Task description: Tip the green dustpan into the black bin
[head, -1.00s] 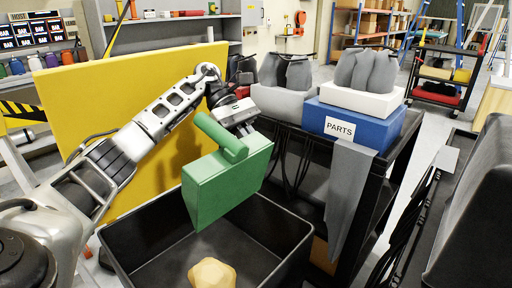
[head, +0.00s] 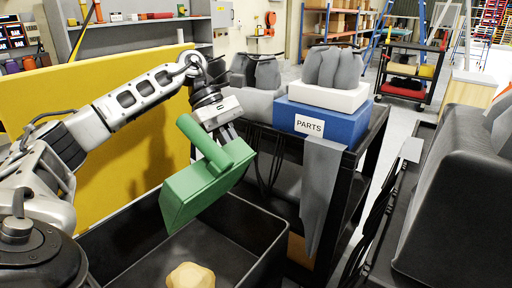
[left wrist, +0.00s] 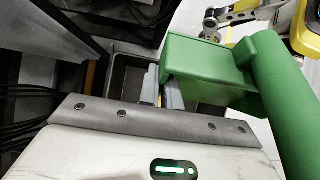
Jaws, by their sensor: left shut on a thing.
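The green dustpan (head: 195,195) hangs tilted above the black bin (head: 240,215), its lower end pointing down and left. My left gripper (head: 226,132) is shut on the dustpan at its upper right end, near the thick round handle. In the left wrist view the dustpan (left wrist: 210,70) and its handle fill the right side, beside my grey fingers (left wrist: 172,92). A tan, rounded lump (head: 190,276) lies in the bin, below the dustpan. The dustpan's inside is hidden. My right gripper is not in view.
A yellow panel (head: 110,150) stands behind the bin. A black cart to the right carries a blue PARTS box (head: 322,120), with a grey cloth (head: 322,190) hanging down its side. A large dark grey object (head: 450,200) stands at the far right.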

